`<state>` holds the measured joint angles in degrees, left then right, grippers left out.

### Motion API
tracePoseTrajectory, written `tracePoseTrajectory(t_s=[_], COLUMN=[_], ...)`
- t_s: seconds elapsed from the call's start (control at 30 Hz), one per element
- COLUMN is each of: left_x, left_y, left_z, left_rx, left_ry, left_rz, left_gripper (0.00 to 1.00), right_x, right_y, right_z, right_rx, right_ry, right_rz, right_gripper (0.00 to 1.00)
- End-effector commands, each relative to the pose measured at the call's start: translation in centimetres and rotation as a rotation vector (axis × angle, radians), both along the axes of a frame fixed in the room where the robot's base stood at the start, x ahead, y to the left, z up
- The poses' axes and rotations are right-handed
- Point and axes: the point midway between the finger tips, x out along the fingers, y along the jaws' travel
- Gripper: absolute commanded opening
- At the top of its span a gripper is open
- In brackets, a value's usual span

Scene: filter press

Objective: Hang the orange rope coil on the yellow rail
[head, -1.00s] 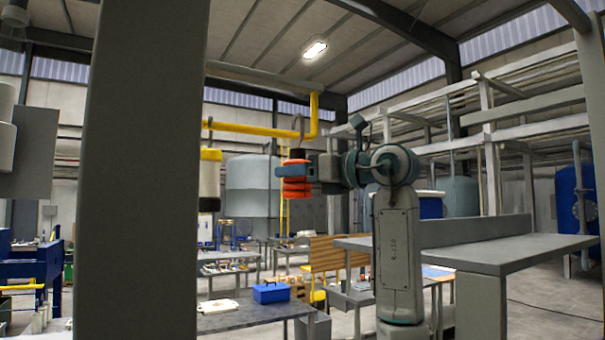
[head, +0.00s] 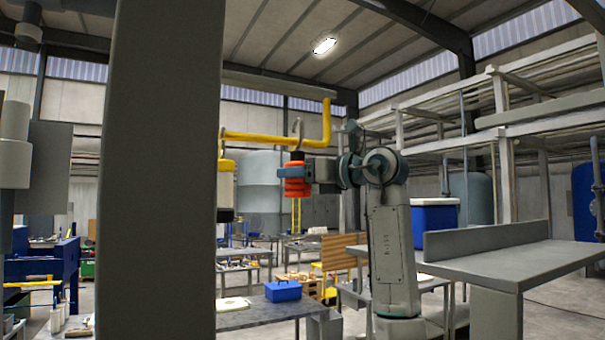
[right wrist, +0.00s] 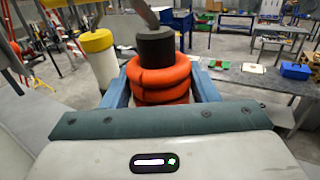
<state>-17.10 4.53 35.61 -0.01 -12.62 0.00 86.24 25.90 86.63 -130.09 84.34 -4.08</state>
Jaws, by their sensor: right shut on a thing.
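The orange rope coil (head: 298,186) hangs upright under a dark block with a grey hook (head: 297,128) in the head view. My right gripper (head: 304,180) is shut on the coil, with blue fingers on both sides of it in the right wrist view (right wrist: 160,85). The yellow rail (head: 262,139) runs level, then bends upward at its right end. The hook overlaps the rail in the head view, left of the bend; I cannot tell whether it bears on it. The hook's top is cut off in the right wrist view. My left gripper is not in view.
A yellow-and-white cylinder (head: 226,190) hangs left of the coil, near the rail; it also shows in the right wrist view (right wrist: 100,60). A wide grey post (head: 160,180) blocks much of the left. A grey table (head: 490,262) stands at right.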

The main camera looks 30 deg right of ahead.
Motion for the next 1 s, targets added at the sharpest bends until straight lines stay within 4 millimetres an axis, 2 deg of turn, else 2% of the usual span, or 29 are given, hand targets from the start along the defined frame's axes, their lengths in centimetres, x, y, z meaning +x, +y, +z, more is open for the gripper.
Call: tracePoseTrajectory(t_s=[0.23,0.73,1.0], left_x=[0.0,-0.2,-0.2], left_y=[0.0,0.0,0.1], left_z=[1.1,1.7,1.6], left_rx=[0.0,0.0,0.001], left_ry=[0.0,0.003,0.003], left_rz=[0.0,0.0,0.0], left_gripper=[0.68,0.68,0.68], right_x=[1.4,4.3,5.7], right_y=[-0.1,-0.2,-0.3], right_z=[0.8,0.7,-0.3], right_rx=[0.001,0.001,0.0], right_ry=[0.0,0.0,0.0], right_rz=[0.0,0.0,0.0], right_gripper=[0.23,0.23,0.23])
